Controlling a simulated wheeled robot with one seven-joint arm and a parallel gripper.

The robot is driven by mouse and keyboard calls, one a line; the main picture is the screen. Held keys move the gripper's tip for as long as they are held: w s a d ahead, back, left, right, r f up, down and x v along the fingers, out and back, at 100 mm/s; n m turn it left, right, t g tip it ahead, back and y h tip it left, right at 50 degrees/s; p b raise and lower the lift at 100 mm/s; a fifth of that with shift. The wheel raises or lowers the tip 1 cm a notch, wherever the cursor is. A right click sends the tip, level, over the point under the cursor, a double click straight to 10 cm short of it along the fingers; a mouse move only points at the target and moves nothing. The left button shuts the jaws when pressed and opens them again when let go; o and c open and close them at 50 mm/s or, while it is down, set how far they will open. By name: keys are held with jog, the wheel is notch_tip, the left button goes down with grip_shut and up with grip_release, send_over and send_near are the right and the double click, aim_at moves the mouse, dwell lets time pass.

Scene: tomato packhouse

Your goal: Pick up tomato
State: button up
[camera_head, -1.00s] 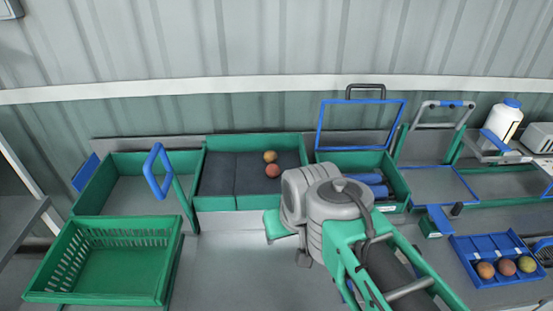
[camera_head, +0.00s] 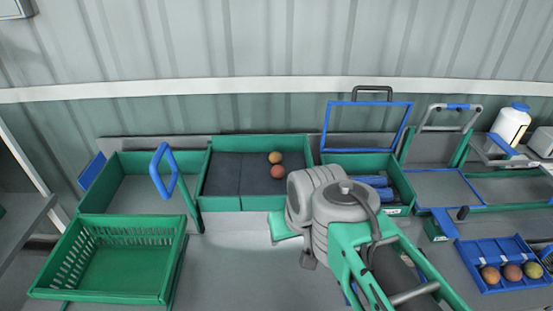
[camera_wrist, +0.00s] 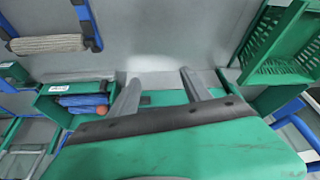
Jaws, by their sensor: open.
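Two orange-red tomatoes, one (camera_head: 275,157) behind the other (camera_head: 278,171), lie at the right of a green-walled bin (camera_head: 225,203) with a dark padded floor. Several more tomatoes (camera_head: 512,272) sit in a blue divided tray (camera_head: 492,249) at the right.
An empty green crate (camera_head: 50,292) stands front left, also in the wrist view (camera_wrist: 240,64). A blue upright handle (camera_head: 156,178) stands near the left bin. Right of the padded bin, a green bin (camera_head: 404,192) holds blue items under a raised blue frame (camera_head: 324,130). Table before the padded bin is clear.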

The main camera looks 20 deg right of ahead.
jog(key=shift+o, duration=0.7)
jog(key=shift+w, duration=0.2)
jog(key=shift+o, duration=0.9)
jog(key=w+d+r+b, duration=0.1)
jog(key=w+r, duration=0.2)
jog(key=w, duration=0.7)
jog(key=shift+w+d+r+m+b, duration=0.2)
jog(key=shift+w+m+b, duration=0.15)
jog(key=shift+m+b, duration=0.05)
jog(key=m+h+b, duration=0.1)
jog(key=m+b, duration=0.1)
jog(key=b, duration=0.1)
send_near(276, 155)
notch_tip(276, 155, down, 3)
jog(key=p+x, duration=0.1)
jog(key=x, duration=0.3)
jog(key=w+p+x, duration=0.1)
jog(key=x, duration=0.2)
jog(key=shift+w+d+r+p, duration=0.15)
jog(key=shift+p, duration=0.15)
jog(key=shift+f, duration=0.25)
